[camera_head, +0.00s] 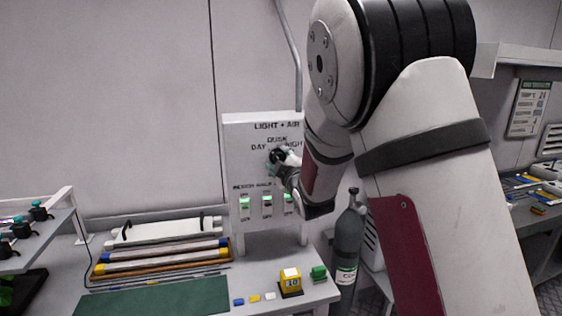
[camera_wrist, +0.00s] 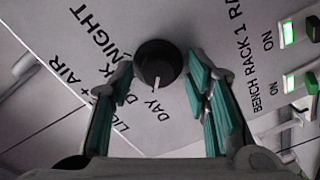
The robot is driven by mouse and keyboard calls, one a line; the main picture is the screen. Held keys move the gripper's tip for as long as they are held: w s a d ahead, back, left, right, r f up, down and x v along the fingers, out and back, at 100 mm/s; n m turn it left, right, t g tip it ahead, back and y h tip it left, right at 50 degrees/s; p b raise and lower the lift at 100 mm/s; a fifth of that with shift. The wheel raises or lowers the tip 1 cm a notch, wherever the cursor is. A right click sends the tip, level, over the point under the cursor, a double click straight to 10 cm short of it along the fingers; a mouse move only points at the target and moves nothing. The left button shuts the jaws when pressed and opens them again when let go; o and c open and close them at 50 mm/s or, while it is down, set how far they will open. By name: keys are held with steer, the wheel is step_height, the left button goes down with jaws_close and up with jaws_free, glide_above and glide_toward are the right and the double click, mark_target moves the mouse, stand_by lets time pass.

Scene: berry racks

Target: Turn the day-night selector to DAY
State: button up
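The day-night selector is a round black knob (camera_wrist: 157,62) on the light-and-air panel (camera_head: 236,146). In the wrist view its white pointer points down toward the DAY label (camera_wrist: 158,108). The DUSK label is partly hidden by a finger, and the NIGHT label (camera_wrist: 95,32) is at upper left. My gripper (camera_wrist: 158,78) is open, with teal-padded fingers on either side of the knob. A gap shows between the knob and the fingers. In the head view my gripper (camera_head: 285,160) is at the panel and largely hides the knob.
Rack switches with green lights (camera_head: 267,202) sit below the selector, marked ON in the wrist view (camera_wrist: 290,33). The bench holds a green mat (camera_head: 155,297), a yellow block (camera_head: 290,281) and trays. A grey gas cylinder (camera_head: 347,245) stands right of the panel.

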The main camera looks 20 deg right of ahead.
steer(key=s, duration=1.2)
steer(key=shift+d+r, duration=0.15)
steer(key=s+m+g, duration=1.2)
steer(key=s, duration=2)
steer(key=shift+s, duration=0.25)
